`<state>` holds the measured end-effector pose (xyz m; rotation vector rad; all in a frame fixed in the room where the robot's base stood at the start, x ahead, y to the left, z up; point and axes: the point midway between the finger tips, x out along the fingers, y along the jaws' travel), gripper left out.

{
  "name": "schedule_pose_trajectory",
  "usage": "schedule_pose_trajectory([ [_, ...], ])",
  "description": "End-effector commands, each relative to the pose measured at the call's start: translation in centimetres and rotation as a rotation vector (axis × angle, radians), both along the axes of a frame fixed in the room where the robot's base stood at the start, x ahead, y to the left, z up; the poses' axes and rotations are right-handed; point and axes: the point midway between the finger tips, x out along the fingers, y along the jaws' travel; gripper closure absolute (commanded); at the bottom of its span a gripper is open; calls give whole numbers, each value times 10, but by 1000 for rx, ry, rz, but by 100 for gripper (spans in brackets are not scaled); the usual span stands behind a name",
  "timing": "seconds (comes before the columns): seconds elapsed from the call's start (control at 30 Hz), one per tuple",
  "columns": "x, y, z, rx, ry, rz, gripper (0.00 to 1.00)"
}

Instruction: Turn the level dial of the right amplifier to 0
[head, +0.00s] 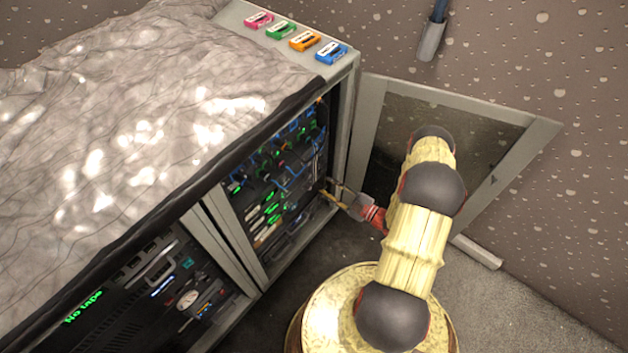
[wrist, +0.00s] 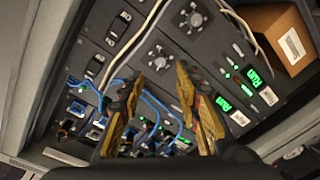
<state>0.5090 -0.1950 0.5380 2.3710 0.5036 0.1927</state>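Two grey lobed dials show on the dark rack panel in the wrist view: one dial (wrist: 158,60) lies just beyond my fingertips, and another dial (wrist: 191,18) sits farther up and right. I cannot tell which belongs to the right amplifier, and their scale marks are too small to read. My gripper (wrist: 160,80) is open and empty, its two yellow and black fingers apart on either side of the nearer dial in the picture. Contact cannot be seen. In the head view my gripper (head: 333,192) is at the right edge of the open rack (head: 233,225).
Blue cables (wrist: 163,110) and a pale cable (wrist: 240,25) cross the panel. Green "Run" displays (wrist: 257,77) and a cardboard box (wrist: 286,40) are at right. An open glass door (head: 455,115) stands behind my arm. Several coloured cassettes (head: 303,41) lie on the rack top.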

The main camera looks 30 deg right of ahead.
Motion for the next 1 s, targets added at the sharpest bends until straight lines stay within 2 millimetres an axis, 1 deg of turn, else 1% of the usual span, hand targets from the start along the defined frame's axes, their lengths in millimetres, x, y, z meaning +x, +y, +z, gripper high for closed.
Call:
schedule_pose_trajectory([
  [0.3, 43, 22, -2, -3, -3, 6, 67],
  [0.43, 56, 27, -2, -5, -2, 5, 67],
  [0.6, 63, 29, -1, -4, -1, 2, 67],
  [0.83, 63, 29, 0, -4, -1, 2, 67],
  [1.0, 63, 29, 0, -4, -1, 2, 76],
])
